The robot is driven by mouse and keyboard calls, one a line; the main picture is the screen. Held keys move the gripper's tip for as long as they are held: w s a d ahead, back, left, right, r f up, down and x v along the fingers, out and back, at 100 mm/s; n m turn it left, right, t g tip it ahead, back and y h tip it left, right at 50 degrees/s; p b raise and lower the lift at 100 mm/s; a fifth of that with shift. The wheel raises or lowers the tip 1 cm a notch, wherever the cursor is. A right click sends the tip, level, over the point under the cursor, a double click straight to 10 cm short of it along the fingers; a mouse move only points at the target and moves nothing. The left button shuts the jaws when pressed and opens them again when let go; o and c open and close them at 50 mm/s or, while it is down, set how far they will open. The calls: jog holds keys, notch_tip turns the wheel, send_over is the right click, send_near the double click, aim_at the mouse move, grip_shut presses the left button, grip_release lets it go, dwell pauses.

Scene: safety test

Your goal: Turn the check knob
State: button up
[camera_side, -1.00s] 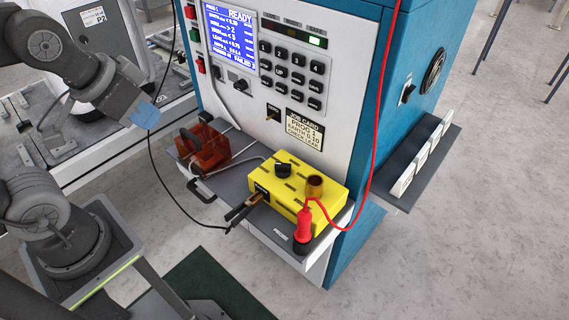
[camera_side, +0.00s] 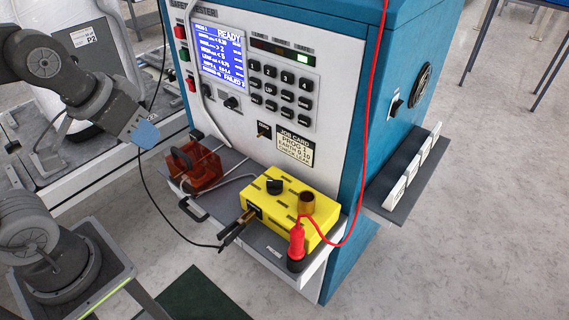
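A yellow box (camera_side: 279,213) sits on the grey shelf of the tester. A black knob (camera_side: 274,186) stands on its top, and a brown round socket (camera_side: 306,202) is beside it. Another small black knob (camera_side: 231,102) is on the white front panel below the screen. I cannot tell from any label which is the check knob. My gripper (camera_side: 145,134), with blue tips, is in the air at the left, apart from the box and both knobs. Whether its fingers are open or shut is unclear.
A red plug (camera_side: 297,238) with a red cable stands at the box's front right corner. A black clip (camera_side: 236,229) is at its left end. A reddish-brown open box (camera_side: 203,169) is left on the shelf. The screen (camera_side: 222,50) reads READY.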

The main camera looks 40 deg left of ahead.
jog(key=o, duration=0.4)
jog(key=w+n, duration=0.2)
jog(key=w+d+f+n+g+h, duration=0.1)
jog(key=w+n, duration=0.4)
jog(key=shift+w+d+f+h, duration=0.1)
jog(key=shift+d+f+h, duration=0.1)
jog(key=shift+f+h, duration=0.15)
jog(key=n+g+h, duration=0.2)
jog(key=n, duration=1.4)
send_near(274, 181)
jog(key=x, duration=0.9)
grip_shut()
